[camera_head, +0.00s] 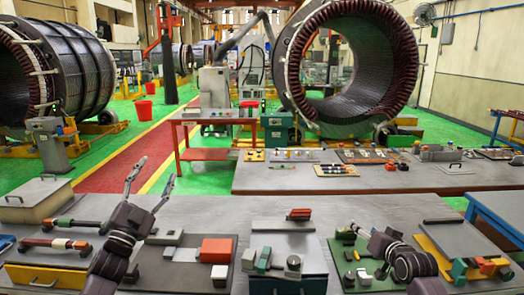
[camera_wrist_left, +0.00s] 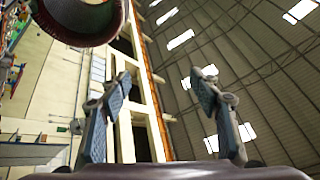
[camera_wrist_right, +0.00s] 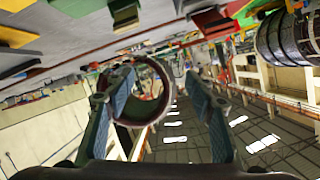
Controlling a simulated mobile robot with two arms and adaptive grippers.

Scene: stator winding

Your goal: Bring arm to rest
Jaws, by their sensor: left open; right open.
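My left gripper (camera_head: 152,178) is raised above the front table, fingers spread and pointing up. In the left wrist view its two fingers (camera_wrist_left: 162,85) stand wide apart with nothing between them but the distant roof and wall. My right arm (camera_head: 408,262) is low over the right part of the front table. Its fingers are hard to make out in the head view. In the right wrist view the right gripper (camera_wrist_right: 157,85) is open and empty, with a large stator ring (camera_wrist_right: 148,98) far behind the fingers.
The grey front table (camera_head: 340,207) carries trays of parts, including an orange-red block (camera_head: 216,249) right of my left arm and a green board (camera_head: 352,262) beside my right arm. A second table (camera_head: 285,178) stands behind. Large stators (camera_head: 350,65) stand farther back.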

